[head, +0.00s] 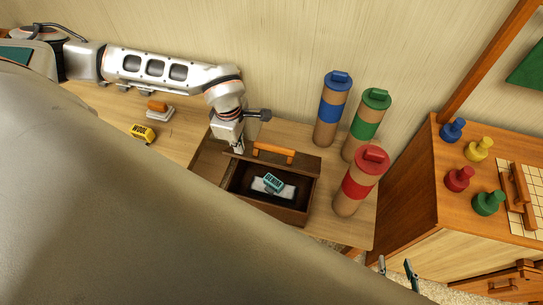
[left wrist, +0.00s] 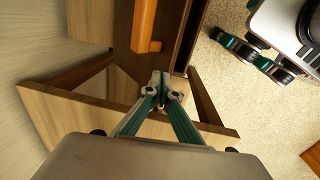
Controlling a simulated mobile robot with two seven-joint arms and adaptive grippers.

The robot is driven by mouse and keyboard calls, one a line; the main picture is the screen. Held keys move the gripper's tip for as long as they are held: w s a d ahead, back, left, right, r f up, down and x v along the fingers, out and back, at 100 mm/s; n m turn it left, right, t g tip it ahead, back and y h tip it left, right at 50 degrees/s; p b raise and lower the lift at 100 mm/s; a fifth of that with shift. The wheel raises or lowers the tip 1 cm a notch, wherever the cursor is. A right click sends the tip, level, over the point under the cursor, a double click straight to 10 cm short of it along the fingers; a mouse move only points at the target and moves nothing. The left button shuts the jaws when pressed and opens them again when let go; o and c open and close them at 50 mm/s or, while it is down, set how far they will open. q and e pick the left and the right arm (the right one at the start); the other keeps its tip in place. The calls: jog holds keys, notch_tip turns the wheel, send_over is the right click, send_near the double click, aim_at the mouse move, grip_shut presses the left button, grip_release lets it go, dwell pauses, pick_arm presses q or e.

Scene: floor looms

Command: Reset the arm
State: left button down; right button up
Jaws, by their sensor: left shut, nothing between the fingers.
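My left gripper (head: 238,148) hangs from the left arm (head: 160,68) just left of the orange handle (head: 274,152) of the open dark drawer (head: 302,217). Its fingers are shut and empty; in the left wrist view the closed fingertips (left wrist: 160,88) meet near a wooden frame, beside the orange handle (left wrist: 145,25). My right gripper (head: 397,270) shows only its two separated fingertips at the bottom of the head view. It also shows in the left wrist view (left wrist: 262,58), with its fingers apart over the carpet.
A teal labelled block (head: 273,182) lies in the drawer on a pale piece. Blue (head: 332,108), green (head: 366,126) and red (head: 360,181) banded canisters stand right of it. A yellow block (head: 143,133) lies left. A cabinet (head: 450,225) with coloured pegs stands right.

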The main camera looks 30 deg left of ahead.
pick_arm(q)
jog(key=shift+s+d+r, duration=0.1)
jog(key=shift+s+r, duration=0.25)
jog(key=shift+r, duration=0.1)
dwell(0.3)
